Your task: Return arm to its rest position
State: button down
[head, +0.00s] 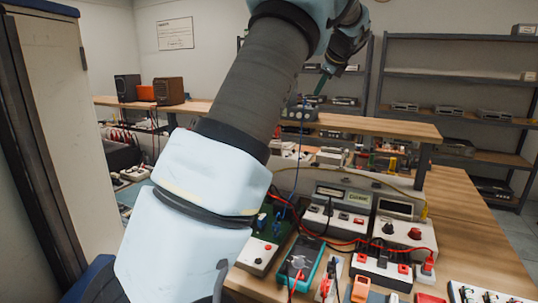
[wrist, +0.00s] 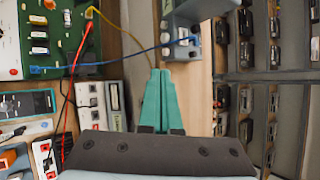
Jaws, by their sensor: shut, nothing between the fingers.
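My arm crosses the head view from the lower left up to the top centre. My gripper (head: 318,92) is at its far end, above the back of the workbench, and shows small and dark there. In the wrist view my gripper (wrist: 162,76) shows as two teal fingers with their tips together. They are shut with nothing between them. The tips point at the bench edge, close to a grey-blue device (wrist: 183,40); I cannot tell whether they touch it.
The bench (head: 462,200) holds meters, a teal multimeter (head: 299,262), power strips and red, blue and yellow wires. A raised shelf (head: 390,127) runs behind. Metal racks (head: 455,75) stand at the back, a tall cabinet (head: 60,110) at left.

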jog(key=s+a+f+n+g+h, duration=0.1)
jog(key=s+a+f+n+g, duration=0.3)
jog(key=s+a+f+n, duration=0.9)
jog(key=s+a+f+n+g, duration=0.1)
jog(key=s+a+f+n, duration=0.2)
jog(key=s, duration=0.4)
jog(key=s+a+f+n+g+h, duration=0.1)
jog(key=s+a+f+n, duration=0.2)
jog(key=s+f, duration=0.2)
jog(key=s+a+f+n, duration=0.2)
jog(key=s+a+f, duration=0.1)
jog(key=s, duration=0.7)
jog(key=shift+s+a+f+n+g+h, duration=0.3)
jog(key=shift+a+f+n+g, duration=0.1)
jog(key=shift+f, duration=0.2)
